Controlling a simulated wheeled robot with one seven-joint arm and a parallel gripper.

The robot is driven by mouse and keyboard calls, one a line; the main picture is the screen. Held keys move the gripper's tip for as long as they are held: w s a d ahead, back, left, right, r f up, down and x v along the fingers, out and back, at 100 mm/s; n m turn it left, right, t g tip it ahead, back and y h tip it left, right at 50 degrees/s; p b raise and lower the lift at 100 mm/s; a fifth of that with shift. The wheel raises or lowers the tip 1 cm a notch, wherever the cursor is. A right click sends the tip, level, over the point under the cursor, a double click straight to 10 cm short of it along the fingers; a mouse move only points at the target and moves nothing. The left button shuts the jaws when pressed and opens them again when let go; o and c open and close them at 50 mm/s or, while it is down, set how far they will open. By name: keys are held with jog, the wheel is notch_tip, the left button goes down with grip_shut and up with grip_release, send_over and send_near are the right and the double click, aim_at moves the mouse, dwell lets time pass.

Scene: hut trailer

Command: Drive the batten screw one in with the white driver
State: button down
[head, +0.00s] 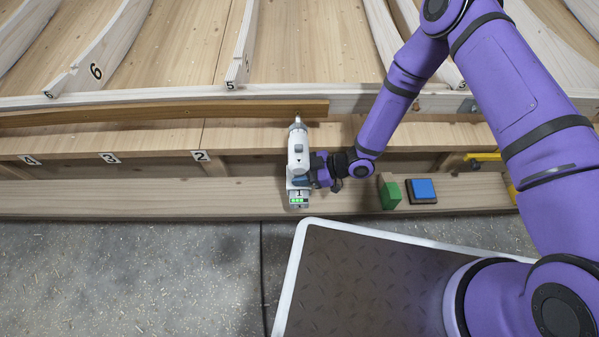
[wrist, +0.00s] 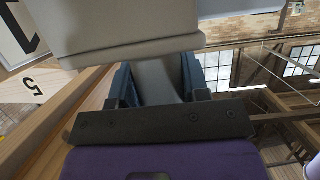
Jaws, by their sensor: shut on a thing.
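The white driver (head: 297,155) is in my gripper (head: 312,180), which is shut on its handle. In the head view the driver points away from me, its tip at the brown batten (head: 190,112) near the batten's right end. I cannot tell whether the tip touches a screw; batten screw one is not clearly seen there. In the wrist view the driver's grey-white handle (wrist: 165,85) passes between my gripper's dark fingers (wrist: 160,90), and its body fills the top.
Number tags 2 (head: 201,156), 3 (head: 109,158) and 4 (head: 29,160) mark the ledge. A green block (head: 390,195) and a blue-topped block (head: 423,190) lie on the front plank (head: 120,197) right of my gripper. A yellow tool (head: 482,157) lies farther right. Curved ribs (head: 105,55) rise behind.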

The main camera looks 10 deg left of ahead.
jog(key=shift+w+a, duration=0.2)
jog(key=shift+w, duration=0.55)
jog(key=shift+w+a, duration=0.2)
jog(key=shift+w, duration=0.55)
dwell(1.7)
jog(key=shift+s+d, duration=0.2)
jog(key=shift+s, duration=0.55)
jog(key=shift+s+d, duration=0.2)
jog(key=shift+s, duration=0.55)
jog(key=s+d, duration=0.2)
jog(key=d, duration=0.5)
jog(key=shift+s+d, duration=0.15)
jog(key=shift+d, duration=0.2)
jog(key=shift+s, duration=0.1)
